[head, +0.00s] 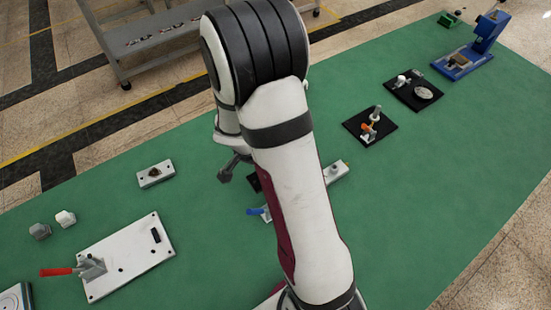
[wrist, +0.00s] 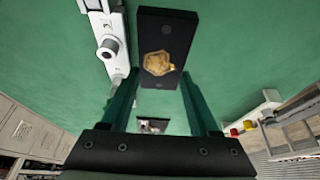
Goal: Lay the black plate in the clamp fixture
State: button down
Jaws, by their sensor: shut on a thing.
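The black plate (wrist: 188,22) is a dark rectangular piece with a brass-coloured hexagonal part on its face. My gripper (wrist: 160,77) is shut on its near end, between the two fingers. In the head view a dark bit of the plate (head: 254,182) shows beside my arm, which hides most of my gripper. A narrow light fixture (head: 338,172) with a blue lever (head: 258,211) is partly behind my arm. Its light body (wrist: 105,30) seems to be left of the plate in the wrist view. I cannot tell whether the plate touches it.
A white base plate (head: 128,258) with a red-handled toggle clamp stands at the front left. A grey block (head: 155,174) and two small blocks lie nearby. Black pads (head: 370,127) with parts and a blue stand (head: 470,58) are at the right. Green mat (head: 430,180) is free at right.

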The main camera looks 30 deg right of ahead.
notch_tip(320, 180, down, 5)
jog(key=shift+r, duration=0.1)
jog(key=shift+c, duration=0.6)
grip_release()
